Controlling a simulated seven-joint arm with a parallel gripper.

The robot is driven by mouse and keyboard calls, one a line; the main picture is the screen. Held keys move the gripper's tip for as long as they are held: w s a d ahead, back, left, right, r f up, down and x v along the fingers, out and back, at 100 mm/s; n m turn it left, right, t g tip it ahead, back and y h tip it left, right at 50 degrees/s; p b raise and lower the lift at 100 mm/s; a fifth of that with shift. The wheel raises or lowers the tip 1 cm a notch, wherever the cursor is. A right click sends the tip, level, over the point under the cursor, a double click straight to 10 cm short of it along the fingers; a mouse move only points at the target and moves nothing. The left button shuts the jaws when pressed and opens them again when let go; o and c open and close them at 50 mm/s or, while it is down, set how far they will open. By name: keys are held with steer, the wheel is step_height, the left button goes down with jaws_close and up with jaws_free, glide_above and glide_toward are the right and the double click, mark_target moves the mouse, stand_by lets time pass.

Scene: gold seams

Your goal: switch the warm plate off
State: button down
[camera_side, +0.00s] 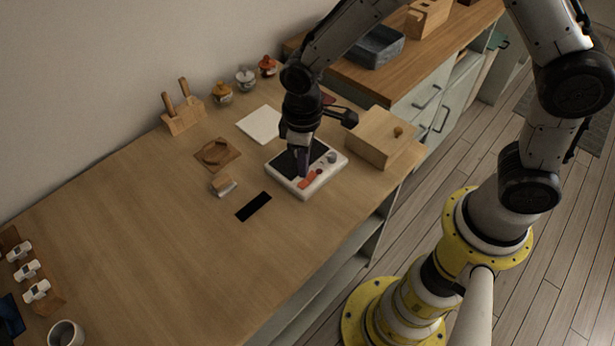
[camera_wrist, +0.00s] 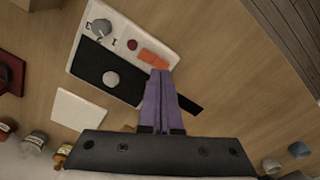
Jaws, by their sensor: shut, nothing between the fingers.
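The warm plate is a white unit (camera_side: 284,181) with a black top, near the right edge of the wooden table; the wrist view also shows its white body (camera_wrist: 117,31). Along one side are an orange-red rocker switch (camera_side: 310,179), a small dark red round part and a grey knob (camera_side: 331,157). The wrist view shows the switch (camera_wrist: 155,59) just beyond my fingertips, and a round grey disc on the black top (camera_wrist: 90,72). My gripper (camera_side: 303,176) is shut and empty, pointing down beside the switch. I cannot tell whether it touches it, or which way the rocker sits.
A wooden box with a knob (camera_side: 380,140) stands close on the right. A white pad (camera_side: 261,124) lies behind, with several small jars beyond. A black strip (camera_side: 253,207) and a small block (camera_side: 223,186) lie to the left. The table's middle left is clear.

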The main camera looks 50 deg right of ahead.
steer(key=shift+r, duration=2.05)
step_height(320, 180, up, 7)
steer(key=m+t, duration=0.1)
steer(key=t, duration=0.1)
glide_above(304, 183)
steer(key=w+d, duration=0.1)
steer(key=d, duration=0.2)
steer(key=s+d+r+m+t, duration=0.2)
steer(key=s+d+r, duration=0.3)
steer(key=d+r, duration=0.3)
steer(key=s+d+m+t, duration=0.1)
steer(key=s+d+m, duration=0.2)
steer(key=s, duration=1.1)
steer(key=shift+d+r+t, duration=0.3)
steer(key=shift+r, duration=0.15)
